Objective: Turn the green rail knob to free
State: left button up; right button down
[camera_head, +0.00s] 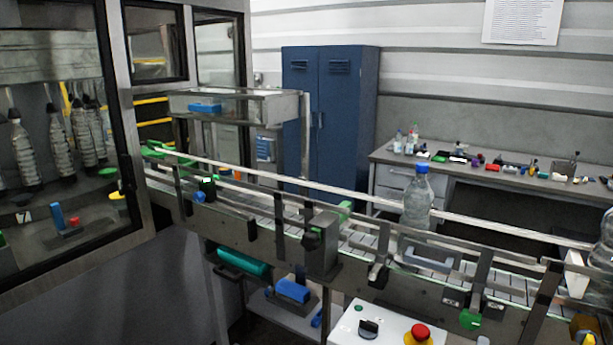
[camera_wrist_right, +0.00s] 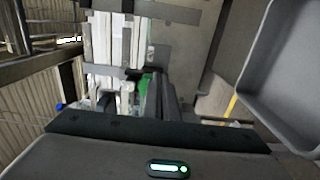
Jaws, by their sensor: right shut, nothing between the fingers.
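Several green knobs sit on the conveyor's guide-rail brackets in the head view. One green knob (camera_head: 470,319) hangs low on the near side, and another green knob (camera_head: 345,209) is above the grey box at mid-conveyor. I cannot tell which is the rail knob or how it is turned. In the right wrist view a green part (camera_wrist_right: 147,84) shows partly hidden beside dark upright parts. My right gripper (camera_wrist_right: 161,95) is shut and empty there, close to this green part. I cannot tell whether they touch. My left gripper is out of view.
The conveyor (camera_head: 270,209) runs across the scene and carries a clear bottle (camera_head: 417,198) with a blue cap. A white control box (camera_head: 385,325) with a red button (camera_head: 418,334) stands in front. A glass-fronted machine (camera_head: 130,190) is at left. A workbench (camera_head: 450,169) stands behind.

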aim_at(471, 318)
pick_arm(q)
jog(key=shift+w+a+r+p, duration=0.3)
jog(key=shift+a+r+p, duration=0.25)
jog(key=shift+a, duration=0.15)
pick_arm(e)
jog(key=x, duration=0.3)
jog(key=shift+w+d+f, duration=0.1)
jog(key=shift+w+d, duration=0.05)
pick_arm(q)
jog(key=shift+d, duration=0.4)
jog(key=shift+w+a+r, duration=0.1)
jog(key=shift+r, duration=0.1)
pick_arm(e)
jog(key=shift+r, duration=0.25)
pick_arm(q)
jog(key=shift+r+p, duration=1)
jog(key=shift+p, duration=0.25)
pick_arm(e)
jog(key=shift+r, duration=0.55)
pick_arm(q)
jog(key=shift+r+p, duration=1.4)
pick_arm(e)
jog(key=shift+r, duration=0.85)
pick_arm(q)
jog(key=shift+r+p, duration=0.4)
pick_arm(e)
jog(key=shift+r, duration=0.2)
